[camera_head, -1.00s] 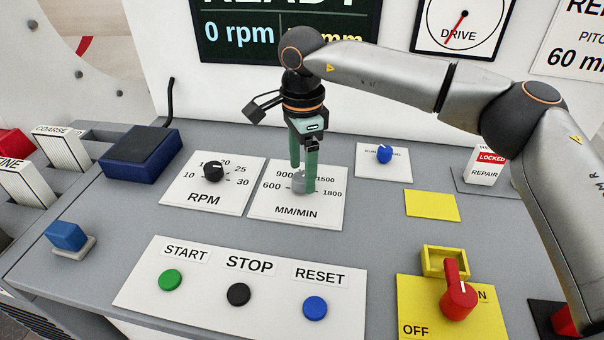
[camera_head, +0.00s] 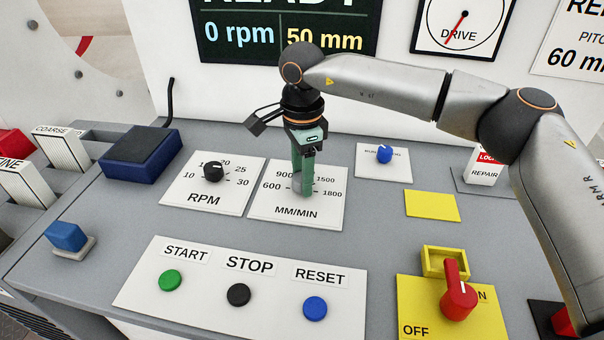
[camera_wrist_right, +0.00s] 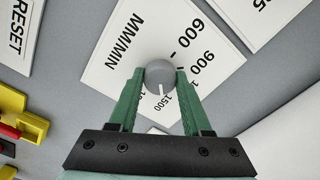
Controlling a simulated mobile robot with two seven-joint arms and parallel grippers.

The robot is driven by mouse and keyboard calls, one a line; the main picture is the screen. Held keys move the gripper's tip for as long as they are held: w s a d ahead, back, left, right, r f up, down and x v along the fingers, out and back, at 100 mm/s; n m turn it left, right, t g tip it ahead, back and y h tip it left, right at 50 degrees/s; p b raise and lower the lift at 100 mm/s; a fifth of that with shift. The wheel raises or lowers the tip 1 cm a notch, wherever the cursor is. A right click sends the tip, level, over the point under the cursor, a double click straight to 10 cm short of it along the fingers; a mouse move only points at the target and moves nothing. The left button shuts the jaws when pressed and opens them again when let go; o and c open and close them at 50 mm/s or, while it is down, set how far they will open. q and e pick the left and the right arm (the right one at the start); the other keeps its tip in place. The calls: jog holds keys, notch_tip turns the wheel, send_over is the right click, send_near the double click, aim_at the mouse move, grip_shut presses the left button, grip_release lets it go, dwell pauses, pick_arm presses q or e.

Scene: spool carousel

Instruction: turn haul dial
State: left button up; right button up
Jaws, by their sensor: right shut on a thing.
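The haul dial is a grey knob (camera_wrist_right: 160,75) on the white MM/MIN plate (camera_head: 270,207), marked from 600 to 1800. My right gripper (camera_head: 303,188) points down over this plate. In the right wrist view its two green fingers (camera_wrist_right: 160,80) stand on either side of the grey knob and are shut on it. The white pointer line on the knob points toward the 1500 mark in the wrist view. In the head view the fingers hide most of the knob. My left gripper is not in view.
Left of the plate is the RPM plate with a black knob (camera_head: 213,171). A small blue knob (camera_head: 384,153) is to the right. START (camera_head: 170,280), STOP (camera_head: 238,294) and RESET (camera_head: 315,308) buttons lie in front. A red switch (camera_head: 458,295) stands front right. The display (camera_head: 285,30) reads 0 rpm, 50 mm.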

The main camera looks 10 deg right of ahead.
grip_shut()
jog(key=m, duration=0.4)
jog(key=shift+m, duration=0.3)
jog(key=shift+m+b, duration=0.3)
jog(key=shift+m, duration=2)
jog(key=o, duration=0.9)
grip_release()
